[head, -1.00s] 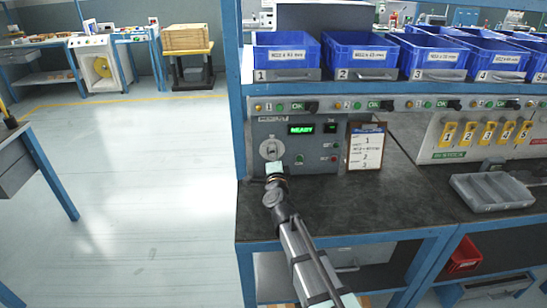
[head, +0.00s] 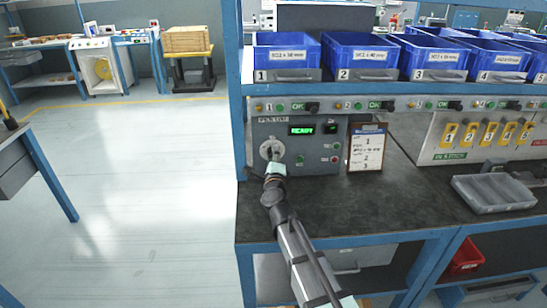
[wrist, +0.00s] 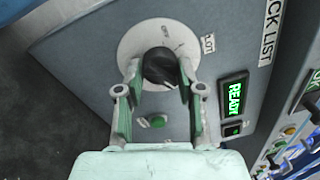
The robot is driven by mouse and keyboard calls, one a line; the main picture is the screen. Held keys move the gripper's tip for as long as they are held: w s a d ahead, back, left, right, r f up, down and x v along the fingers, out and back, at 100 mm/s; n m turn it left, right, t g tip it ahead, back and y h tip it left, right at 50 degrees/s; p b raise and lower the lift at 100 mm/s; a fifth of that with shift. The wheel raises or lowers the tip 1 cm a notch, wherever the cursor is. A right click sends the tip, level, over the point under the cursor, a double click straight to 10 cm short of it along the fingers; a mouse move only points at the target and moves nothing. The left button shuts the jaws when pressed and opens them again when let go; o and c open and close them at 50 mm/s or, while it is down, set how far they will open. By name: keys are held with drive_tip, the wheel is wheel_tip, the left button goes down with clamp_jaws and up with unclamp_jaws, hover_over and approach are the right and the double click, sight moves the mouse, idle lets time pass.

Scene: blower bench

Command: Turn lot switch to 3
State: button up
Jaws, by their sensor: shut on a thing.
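The lot switch is a round pale dial (head: 265,150) on the grey panel, with a black knob (wrist: 160,67) at its middle. The LOT label (wrist: 208,44) is beside it in the wrist view. My gripper (wrist: 158,80) reaches the dial with one green-padded finger on each side of the knob, and it is shut on the knob. The knob's pale pointer line faces the lower right in the wrist view; the marks around the dial are too small to read. In the head view my gripper (head: 272,160) partly covers the dial's lower part.
A green READY display (head: 301,130) and a green button (head: 299,159) are right of the dial. A clipboard (head: 367,148) with a list stands by the panel. Blue bins (head: 287,57) line the shelf above. The dark bench top (head: 320,215) is mostly clear; a grey tray (head: 493,193) lies at right.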

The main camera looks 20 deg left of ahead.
drive_tip(key=shift+w, duration=0.1)
drive_tip(key=o, duration=1.1)
drive_tip(key=shift+o, duration=0.2)
drive_tip(key=v, duration=1.2)
